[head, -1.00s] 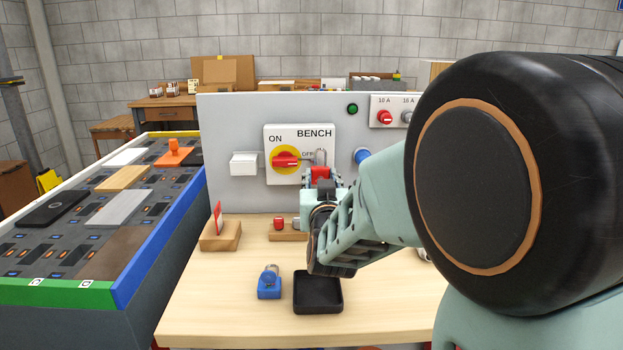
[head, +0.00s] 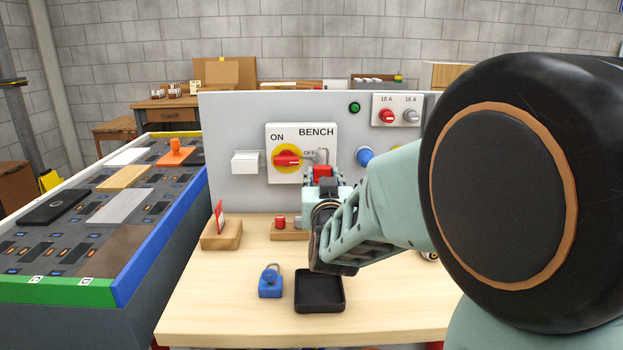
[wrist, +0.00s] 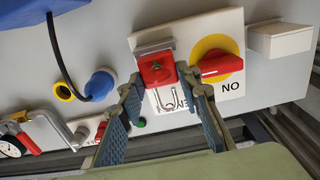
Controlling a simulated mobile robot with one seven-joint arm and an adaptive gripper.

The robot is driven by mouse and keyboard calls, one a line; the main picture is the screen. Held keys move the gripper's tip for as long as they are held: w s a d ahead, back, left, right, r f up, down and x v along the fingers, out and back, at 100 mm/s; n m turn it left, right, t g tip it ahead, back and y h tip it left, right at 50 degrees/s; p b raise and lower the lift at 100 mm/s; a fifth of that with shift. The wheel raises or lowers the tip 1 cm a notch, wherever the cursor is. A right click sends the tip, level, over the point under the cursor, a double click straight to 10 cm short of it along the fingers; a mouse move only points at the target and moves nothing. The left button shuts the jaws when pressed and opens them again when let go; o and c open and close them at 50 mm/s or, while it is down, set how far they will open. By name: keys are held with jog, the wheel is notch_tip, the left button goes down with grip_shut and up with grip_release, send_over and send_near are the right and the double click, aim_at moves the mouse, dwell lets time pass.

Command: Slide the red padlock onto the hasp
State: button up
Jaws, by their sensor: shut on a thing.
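The red padlock (head: 322,174) is upright in front of the BENCH switch panel, its grey shackle pointing up beside the OFF mark. My gripper (head: 322,186) is shut on its body from the near side. In the wrist view, which is upside down, both fingertips (wrist: 160,82) pinch the red padlock (wrist: 156,68). Its shackle shows below the body there. The red rotary handle (head: 287,160) on its yellow disc points sideways. A thin grey metal part, seemingly the hasp (head: 309,159), lies between handle and shackle; I cannot tell whether the shackle passes through it.
A blue padlock (head: 270,283) and a black tray (head: 319,307) stand on the bench front. A wooden block with a red tag (head: 221,236) and a small wooden stand (head: 287,236) are behind.

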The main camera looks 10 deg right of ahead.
jog(key=shift+w+d+b, duration=0.1)
jog(key=shift+w+b, duration=0.35)
jog(key=shift+w, duration=0.75)
jog(key=o, duration=1.2)
jog(key=shift+o, duration=0.2)
jog(key=shift+s, duration=0.1)
jog(key=s, duration=0.7)
jog(key=shift+s+a, duration=0.2)
jog(key=shift+a, duration=0.15)
